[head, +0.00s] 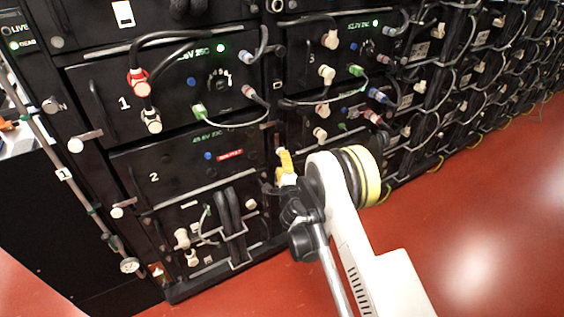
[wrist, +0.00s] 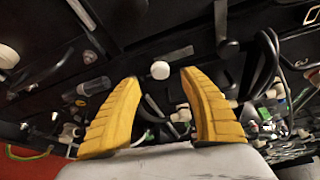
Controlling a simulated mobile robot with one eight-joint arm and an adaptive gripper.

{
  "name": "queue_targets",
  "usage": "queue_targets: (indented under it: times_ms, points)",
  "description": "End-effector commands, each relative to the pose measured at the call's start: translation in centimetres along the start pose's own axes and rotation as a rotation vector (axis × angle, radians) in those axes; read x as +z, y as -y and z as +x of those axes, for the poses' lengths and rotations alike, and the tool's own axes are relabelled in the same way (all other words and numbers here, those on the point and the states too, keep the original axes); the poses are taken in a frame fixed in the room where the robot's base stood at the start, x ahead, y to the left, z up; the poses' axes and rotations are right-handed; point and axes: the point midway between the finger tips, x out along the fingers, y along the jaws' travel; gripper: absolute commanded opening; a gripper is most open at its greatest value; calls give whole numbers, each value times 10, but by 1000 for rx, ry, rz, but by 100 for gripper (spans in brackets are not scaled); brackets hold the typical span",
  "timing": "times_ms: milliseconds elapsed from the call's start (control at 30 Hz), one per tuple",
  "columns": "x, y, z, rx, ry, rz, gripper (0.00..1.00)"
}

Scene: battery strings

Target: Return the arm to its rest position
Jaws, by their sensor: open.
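My gripper (wrist: 158,95) shows in the wrist view with its two yellow fingers spread apart and nothing between them. In the head view my gripper (head: 285,163) is a small yellow shape in front of the rack, near the right side of module 2 (head: 183,158). My white arm (head: 385,270) reaches up to it from the lower right. Part of the gripper is hidden behind the arm's wrist joint in the head view. I cannot tell whether the fingers touch the rack.
The black battery rack (head: 60,42) runs from the left to the far right, with cables and pale connectors sticking out. Module 1 (head: 110,85) has a red connector (head: 138,80) and a green one (head: 199,111). Open red floor (head: 470,215) lies to the right.

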Motion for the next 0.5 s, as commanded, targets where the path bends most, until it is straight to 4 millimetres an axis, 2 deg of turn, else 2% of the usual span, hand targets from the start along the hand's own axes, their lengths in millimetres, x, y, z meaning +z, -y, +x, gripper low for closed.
queue_targets:
  times_ms: [167,267,367,467,500]
  points:
    - [0,0,0,0,0,0,52]
    - [-3,8,1,3,-10,-14,52]
    - [-13,35,2,17,-44,-70,52]
    - [-32,79,-2,52,-103,-172,52]
    - [-41,100,-6,73,-127,-222,52]
